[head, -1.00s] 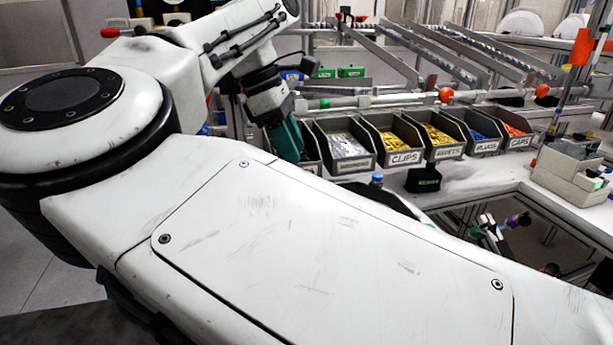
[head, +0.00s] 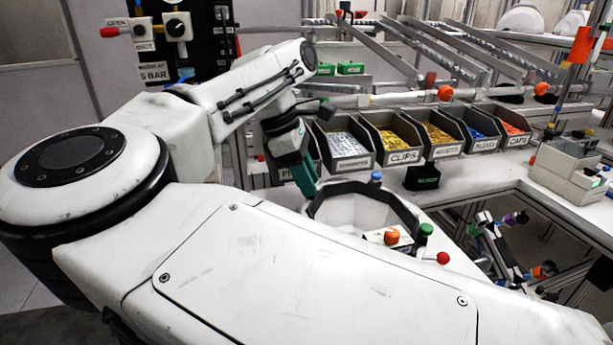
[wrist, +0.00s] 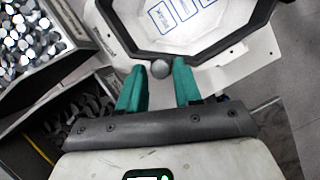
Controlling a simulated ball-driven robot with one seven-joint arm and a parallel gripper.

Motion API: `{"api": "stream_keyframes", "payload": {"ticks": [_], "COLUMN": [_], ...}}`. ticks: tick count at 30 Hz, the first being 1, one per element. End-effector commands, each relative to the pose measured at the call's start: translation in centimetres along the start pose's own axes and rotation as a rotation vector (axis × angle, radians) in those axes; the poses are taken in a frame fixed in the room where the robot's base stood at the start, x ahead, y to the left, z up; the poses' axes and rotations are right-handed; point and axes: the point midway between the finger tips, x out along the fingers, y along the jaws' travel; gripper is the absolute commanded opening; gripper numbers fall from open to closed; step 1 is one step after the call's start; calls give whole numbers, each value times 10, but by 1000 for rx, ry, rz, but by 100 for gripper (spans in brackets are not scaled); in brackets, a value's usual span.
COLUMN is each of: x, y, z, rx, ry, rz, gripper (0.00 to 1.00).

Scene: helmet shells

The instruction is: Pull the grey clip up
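A grey round knob (wrist: 160,69), which looks like the top of the grey clip, sits at the edge of a dark-rimmed, many-sided fixture (wrist: 112,40) in the wrist view. The same fixture (head: 338,188) shows in the head view, partly hidden by my arm. My gripper (wrist: 158,72) has two teal fingers spread apart, with the grey knob in line with the gap near the fingertips. I see no finger touching it. In the head view my gripper (head: 309,186) points down beside the fixture's left rim; the grey clip cannot be made out there.
Blue (head: 376,177), orange (head: 391,236), green (head: 425,230) and red (head: 443,258) knobs stand around the fixture. Bins of silver (wrist: 30,30) and dark parts (wrist: 75,115) lie left of the fingers.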

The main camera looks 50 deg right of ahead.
Motion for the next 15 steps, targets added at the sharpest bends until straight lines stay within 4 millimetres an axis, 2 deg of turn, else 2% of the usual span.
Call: {"api": "stream_keyframes", "payload": {"ticks": [1, 10, 15], "x": [0, 0, 0], "y": [0, 0, 0], "z": [0, 0, 0], "rx": [0, 0, 0], "ry": [0, 0, 0], "rz": [0, 0, 1], "gripper": [28, 0, 0]}}
